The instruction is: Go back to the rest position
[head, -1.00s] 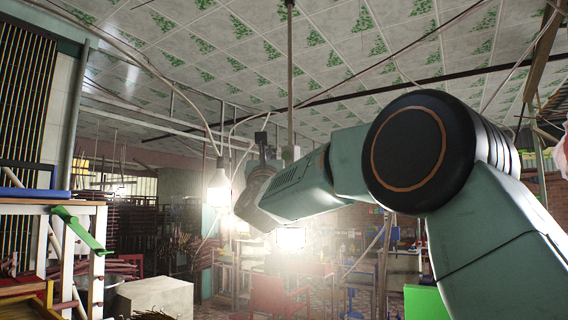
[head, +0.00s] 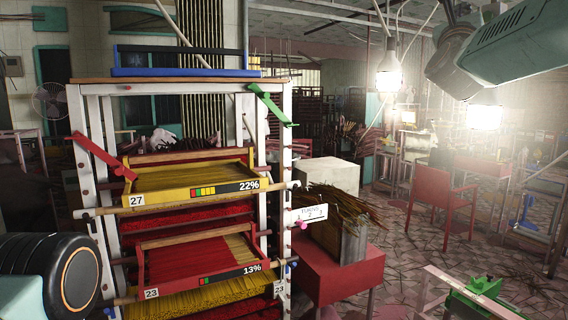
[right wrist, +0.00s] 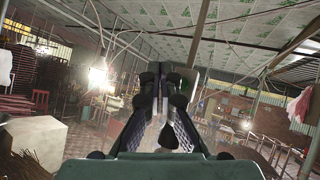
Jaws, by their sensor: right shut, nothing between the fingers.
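My right arm comes in at the upper right of the head view, and its gripper (head: 449,14) shows small and partly cut off at the top edge. In the right wrist view the right gripper (right wrist: 172,82) points ahead, its two dark fingers close together with nothing held. It is in the air, apart from any object. A dark round joint of my left arm shows at the lower left of the head view. The left gripper is out of view.
A white rack (head: 272,150) holds a yellow tray (head: 178,180) marked 22% and a red tray (head: 185,262) marked 13%. A lit bulb (head: 389,78) hangs near my right arm. A red chair (head: 447,205) stands behind.

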